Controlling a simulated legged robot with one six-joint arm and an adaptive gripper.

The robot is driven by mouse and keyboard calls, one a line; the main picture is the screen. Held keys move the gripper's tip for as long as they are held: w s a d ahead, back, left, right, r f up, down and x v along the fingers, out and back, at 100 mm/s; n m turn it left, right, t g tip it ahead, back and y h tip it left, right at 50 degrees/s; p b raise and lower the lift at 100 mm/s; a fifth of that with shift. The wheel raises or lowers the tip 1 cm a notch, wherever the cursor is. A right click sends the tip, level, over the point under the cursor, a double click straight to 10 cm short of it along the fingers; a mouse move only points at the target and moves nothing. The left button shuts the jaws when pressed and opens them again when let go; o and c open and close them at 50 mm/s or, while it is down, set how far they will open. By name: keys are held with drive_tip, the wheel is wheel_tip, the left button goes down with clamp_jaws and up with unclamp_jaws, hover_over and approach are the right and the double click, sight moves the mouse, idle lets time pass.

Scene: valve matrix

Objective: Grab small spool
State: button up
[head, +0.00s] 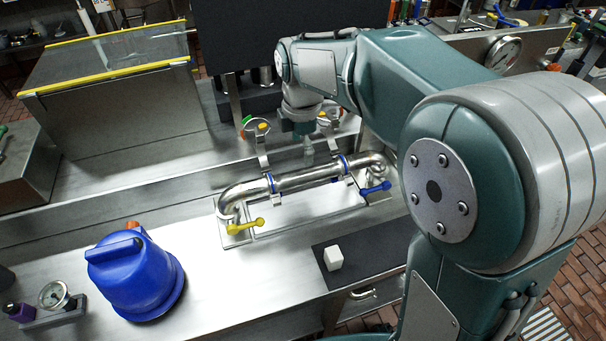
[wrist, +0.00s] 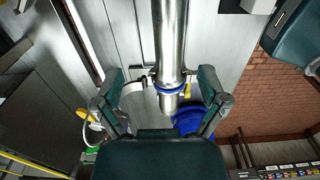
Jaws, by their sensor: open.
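The small spool is not labelled; a short straight steel pipe section (head: 308,177) lies between two blue rings on the pipe run in the head view. In the wrist view, a shiny steel pipe (wrist: 168,40) runs down the middle to a blue ring (wrist: 167,89). My gripper (head: 308,150) hangs over the pipe run in the head view. In the wrist view its open fingers (wrist: 161,76) lie on either side of the pipe, apart from it. Nothing is held. The fingertips' exact height over the pipe cannot be told.
A yellow handle (head: 246,226) and a blue handle (head: 376,188) stick out at the pipe's ends. Upright brackets with round wheels (head: 257,128) stand behind it.

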sight(308, 170)
drive_tip(key=f, duration=0.1)
drive_tip(key=d+f, duration=0.1)
drive_tip(key=shift+d+f, duration=0.2)
drive_tip(key=shift+f, duration=0.2)
drive_tip(key=f, duration=0.4)
drive_tip(key=shift+s+a+f, duration=0.1)
drive_tip(key=shift+s+f, duration=0.15)
drive_tip(key=shift+s, duration=0.15)
drive_tip(key=shift+a+f, duration=0.25)
drive_tip(key=shift+d, duration=0.2)
drive_tip(key=shift+c, duration=1.3)
drive_tip(key=shift+d, duration=0.1)
clamp_jaws()
